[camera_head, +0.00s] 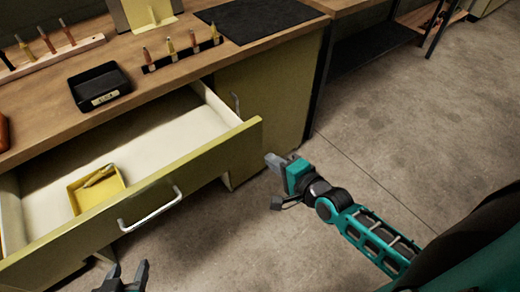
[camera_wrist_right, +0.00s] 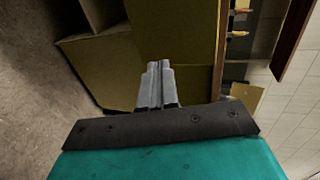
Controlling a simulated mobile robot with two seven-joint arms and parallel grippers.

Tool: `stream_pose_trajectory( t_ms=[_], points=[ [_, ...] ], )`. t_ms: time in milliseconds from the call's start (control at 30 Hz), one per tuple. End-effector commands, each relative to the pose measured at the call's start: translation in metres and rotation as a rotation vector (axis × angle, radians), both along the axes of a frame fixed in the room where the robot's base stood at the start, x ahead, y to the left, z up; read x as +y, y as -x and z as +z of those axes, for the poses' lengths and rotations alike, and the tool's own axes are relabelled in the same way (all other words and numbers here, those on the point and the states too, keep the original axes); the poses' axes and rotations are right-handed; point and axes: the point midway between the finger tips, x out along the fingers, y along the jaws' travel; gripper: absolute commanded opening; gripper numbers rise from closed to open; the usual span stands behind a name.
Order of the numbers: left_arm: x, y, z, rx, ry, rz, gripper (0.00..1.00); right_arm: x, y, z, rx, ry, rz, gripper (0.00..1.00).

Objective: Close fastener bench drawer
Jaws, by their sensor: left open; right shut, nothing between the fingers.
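The bench drawer (camera_head: 190,192) is pulled open, with a yellow-green front and a pale interior. A silver bar handle (camera_head: 150,209) is on its front face. My right gripper (camera_head: 272,159) is shut and empty, just beyond the right end of the drawer front in the head view; I cannot tell whether it touches. In the right wrist view its closed fingers (camera_wrist_right: 157,84) point toward a yellow-green panel (camera_wrist_right: 176,45). My left gripper (camera_head: 124,278) is open at the bottom edge of the head view, below the handle and apart from it.
A yellow tray (camera_head: 80,203) with a small item lies inside the drawer. On the wooden benchtop (camera_head: 140,64) are a black bin (camera_head: 99,87), racks of small tools and a black mat (camera_head: 258,18). The concrete floor (camera_head: 400,120) to the right is clear.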

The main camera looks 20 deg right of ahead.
Motion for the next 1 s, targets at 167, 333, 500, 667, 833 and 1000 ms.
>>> stream_pose_trajectory(
  t_ms=[167,333,500,667,833,1000],
  points=[
    [0.000,0.000,-0.005,0.001,0.000,0.000,0.53,0.008,-0.032,-0.006,-0.003,0.000,0.000,0.00],
    [0.000,0.000,-0.007,0.001,0.000,0.000,0.53,0.012,-0.050,-0.006,-0.001,0.002,0.001,0.00],
    [0.000,0.000,-0.007,0.001,0.000,0.000,0.53,0.014,-0.057,-0.006,0.000,0.003,0.002,0.00],
    [0.000,0.000,-0.007,0.001,0.000,-0.001,0.53,0.014,-0.058,-0.006,0.001,0.002,0.002,0.00],
    [0.000,0.000,-0.007,0.000,0.001,-0.001,0.53,0.014,-0.057,-0.006,0.001,0.002,0.001,0.00],
    [-0.001,0.000,-0.009,0.000,0.001,-0.001,0.53,0.015,-0.063,-0.007,0.000,0.001,0.000,0.00]
  ],
)
